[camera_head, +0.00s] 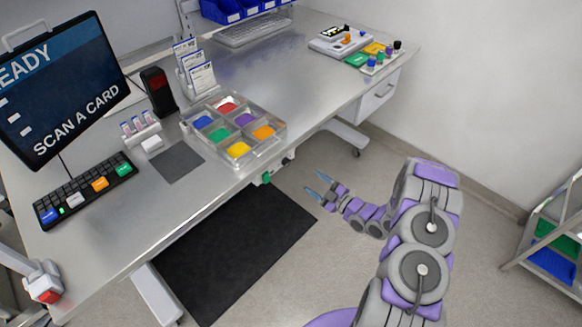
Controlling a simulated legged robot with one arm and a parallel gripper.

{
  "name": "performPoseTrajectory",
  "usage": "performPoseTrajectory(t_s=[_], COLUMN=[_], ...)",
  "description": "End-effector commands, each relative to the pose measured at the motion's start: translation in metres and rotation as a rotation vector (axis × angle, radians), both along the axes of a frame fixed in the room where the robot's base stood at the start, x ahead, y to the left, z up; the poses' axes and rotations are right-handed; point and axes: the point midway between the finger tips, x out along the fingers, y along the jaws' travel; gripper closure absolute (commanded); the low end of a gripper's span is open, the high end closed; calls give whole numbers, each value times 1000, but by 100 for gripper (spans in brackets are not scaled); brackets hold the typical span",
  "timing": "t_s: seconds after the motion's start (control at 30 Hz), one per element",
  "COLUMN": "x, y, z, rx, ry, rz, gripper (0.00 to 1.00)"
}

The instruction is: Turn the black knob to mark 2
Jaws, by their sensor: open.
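My gripper (318,184) is open and empty, with its two bluish fingertips apart. In the picture it lies just right of the table's front edge, over the floor. A small dark part (287,161) sits on the front edge of the metal table (310,90), left of and above my fingertips. It may be the black knob, but it is too small to tell, and no marks are readable. A small green part (266,178) is on the same edge, left of it. My gripper appears apart from both.
A clear tray (282,128) of coloured compartments stands near the edge. A screen (62,90) reading "SCAN A CARD" and a keyboard (85,194) are at left. A device (340,41) and small bottles stand at the far right. A shelf rack (545,245) is at right.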

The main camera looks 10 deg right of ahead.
Motion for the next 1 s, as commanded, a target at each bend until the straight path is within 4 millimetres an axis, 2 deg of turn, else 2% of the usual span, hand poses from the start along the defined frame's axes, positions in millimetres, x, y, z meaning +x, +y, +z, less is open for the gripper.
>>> performPoseTrajectory(t_s=[0.6,0.8,1.0], x=[79,95,99], y=[60,69,72], z=[-1,-1,0], rx=[-1,-2,-1], ry=[-3,-1,-1], rz=[3,0,0], gripper=[39,39,39])
